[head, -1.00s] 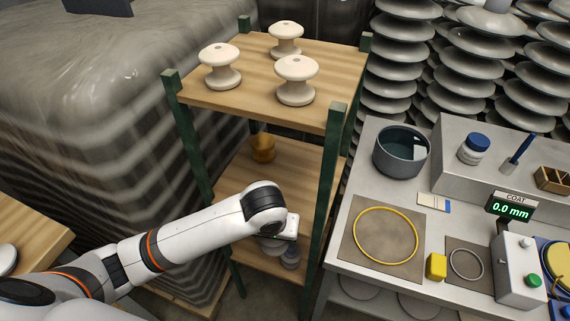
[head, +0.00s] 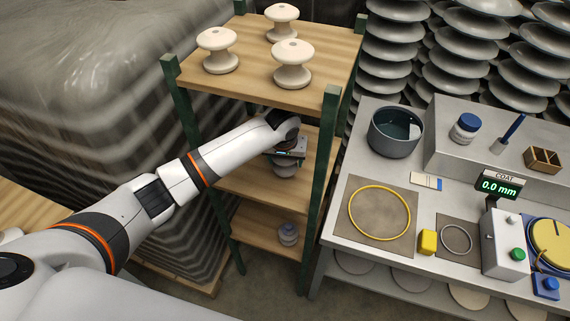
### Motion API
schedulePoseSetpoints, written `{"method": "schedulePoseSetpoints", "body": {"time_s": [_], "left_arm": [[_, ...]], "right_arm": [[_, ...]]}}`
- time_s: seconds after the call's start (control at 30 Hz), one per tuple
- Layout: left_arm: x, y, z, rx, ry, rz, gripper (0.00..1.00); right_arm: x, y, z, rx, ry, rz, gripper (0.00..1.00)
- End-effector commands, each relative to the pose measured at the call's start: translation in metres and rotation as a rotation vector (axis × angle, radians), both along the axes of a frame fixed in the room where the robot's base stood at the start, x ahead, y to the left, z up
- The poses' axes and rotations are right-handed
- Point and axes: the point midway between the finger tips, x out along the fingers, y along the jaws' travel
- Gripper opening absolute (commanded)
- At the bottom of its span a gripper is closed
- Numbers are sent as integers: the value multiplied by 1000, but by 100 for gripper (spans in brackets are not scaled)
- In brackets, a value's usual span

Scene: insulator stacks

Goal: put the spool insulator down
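A grey-white spool insulator (head: 285,170) is under my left gripper (head: 287,154), at the middle shelf (head: 245,188) of the wooden rack. The gripper's fingers are mostly hidden behind its own body, but the insulator has come up with it. I cannot tell whether its base touches the shelf board. Another grey spool insulator (head: 288,234) stands on the lower shelf (head: 262,232). Three cream spool insulators stand on the top shelf: left (head: 218,50), back (head: 281,22) and front (head: 293,63). My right gripper is out of view.
Green rack posts (head: 325,190) stand close to the gripper, and the top shelf (head: 255,65) is above it. A bench (head: 345,232) on the right holds a grey pot (head: 395,131), a yellow ring (head: 379,212) and a meter reading 0.0 mm (head: 499,187). A wrapped stack (head: 90,90) stands left.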

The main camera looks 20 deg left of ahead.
Motion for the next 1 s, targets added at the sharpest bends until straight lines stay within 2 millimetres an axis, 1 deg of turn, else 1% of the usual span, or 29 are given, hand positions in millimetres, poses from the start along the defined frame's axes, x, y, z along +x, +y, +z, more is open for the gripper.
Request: {"method": "schedulePoseSetpoints", "body": {"time_s": [0.03, 0.1, 0.2, 0.57, 0.6, 0.67, 0.7, 0.73, 1.0], "left_arm": [[-3, 0, -9, 3, 8, 0, 32], [-2, 0, -18, 3, 5, -1, 32], [-2, 0, -26, 2, 3, 0, 32], [-2, 0, -30, 0, 3, 0, 32], [-3, 0, -31, 1, 5, 0, 71], [-3, 0, -31, 2, 5, 0, 81], [-3, 0, -31, 2, 5, 0, 87], [-3, 0, -31, 2, 5, 0, 89], [-3, 0, -30, 2, 4, 0, 89]], "right_arm": [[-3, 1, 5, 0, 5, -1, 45], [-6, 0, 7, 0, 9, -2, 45], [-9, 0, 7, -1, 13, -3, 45], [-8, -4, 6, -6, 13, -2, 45], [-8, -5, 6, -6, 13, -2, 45], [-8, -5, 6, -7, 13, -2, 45], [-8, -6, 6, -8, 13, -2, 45], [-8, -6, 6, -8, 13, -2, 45], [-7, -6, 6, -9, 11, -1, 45]]}}
